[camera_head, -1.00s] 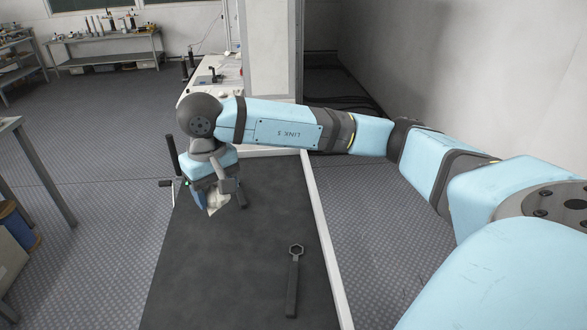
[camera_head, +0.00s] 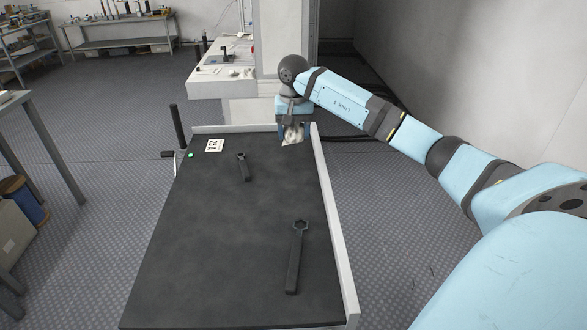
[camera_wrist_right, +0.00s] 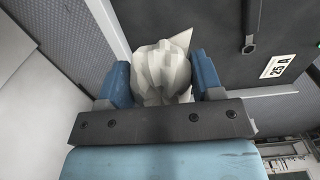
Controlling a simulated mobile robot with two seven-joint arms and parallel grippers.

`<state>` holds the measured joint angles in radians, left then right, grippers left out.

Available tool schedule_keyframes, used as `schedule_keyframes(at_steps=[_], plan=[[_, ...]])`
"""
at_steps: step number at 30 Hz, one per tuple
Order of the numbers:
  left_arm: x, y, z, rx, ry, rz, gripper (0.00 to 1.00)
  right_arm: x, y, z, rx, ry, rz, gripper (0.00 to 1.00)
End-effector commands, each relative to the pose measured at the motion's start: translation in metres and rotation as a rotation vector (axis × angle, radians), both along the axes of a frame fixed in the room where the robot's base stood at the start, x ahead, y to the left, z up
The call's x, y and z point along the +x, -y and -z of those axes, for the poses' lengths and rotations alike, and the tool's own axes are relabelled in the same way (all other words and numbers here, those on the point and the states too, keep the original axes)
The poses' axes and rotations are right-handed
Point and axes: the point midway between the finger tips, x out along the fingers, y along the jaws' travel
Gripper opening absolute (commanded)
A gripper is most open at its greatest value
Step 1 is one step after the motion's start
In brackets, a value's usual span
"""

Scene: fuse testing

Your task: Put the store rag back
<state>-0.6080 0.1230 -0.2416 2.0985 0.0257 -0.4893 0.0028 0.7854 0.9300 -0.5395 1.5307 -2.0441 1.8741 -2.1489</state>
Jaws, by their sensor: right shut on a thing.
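A pale, crumpled rag (camera_head: 292,132) is held in my right gripper (camera_head: 291,121), at the far right corner of the dark-topped cart (camera_head: 220,235). In the right wrist view the rag (camera_wrist_right: 160,75) is bunched between the two blue fingers of the gripper (camera_wrist_right: 162,80), with one pointed corner sticking out to the upper right. Its underside is hidden, and I cannot tell whether it touches the cart top. My left gripper is not in view.
Two dark wrenches lie on the cart, one near the front (camera_head: 297,258) and one farther back (camera_head: 243,167). A white label (camera_head: 214,145) lies at the back left. A white bench (camera_head: 222,80) stands behind the cart. The cart has a raised white rim (camera_head: 335,215) on the right.

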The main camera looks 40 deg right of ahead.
Motion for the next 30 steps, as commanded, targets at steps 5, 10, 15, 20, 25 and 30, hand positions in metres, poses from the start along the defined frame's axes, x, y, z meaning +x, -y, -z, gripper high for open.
schedule_keyframes(at_steps=[5,10,15,20,25,30], plan=[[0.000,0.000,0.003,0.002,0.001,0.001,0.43,-0.001,-0.001,0.048,0.002,-0.004,0.000,0.41],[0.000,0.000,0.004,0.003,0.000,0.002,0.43,0.000,-0.001,0.071,0.001,0.000,0.000,0.41],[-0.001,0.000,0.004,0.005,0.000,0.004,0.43,0.000,-0.001,0.082,0.001,-0.002,-0.001,0.41],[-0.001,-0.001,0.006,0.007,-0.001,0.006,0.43,0.000,-0.001,0.106,0.002,-0.002,0.000,0.41],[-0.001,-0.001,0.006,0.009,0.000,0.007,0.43,0.000,0.000,0.119,0.000,0.000,-0.001,0.41],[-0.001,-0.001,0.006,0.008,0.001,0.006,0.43,0.000,0.000,0.118,-0.001,0.001,-0.001,0.41]])
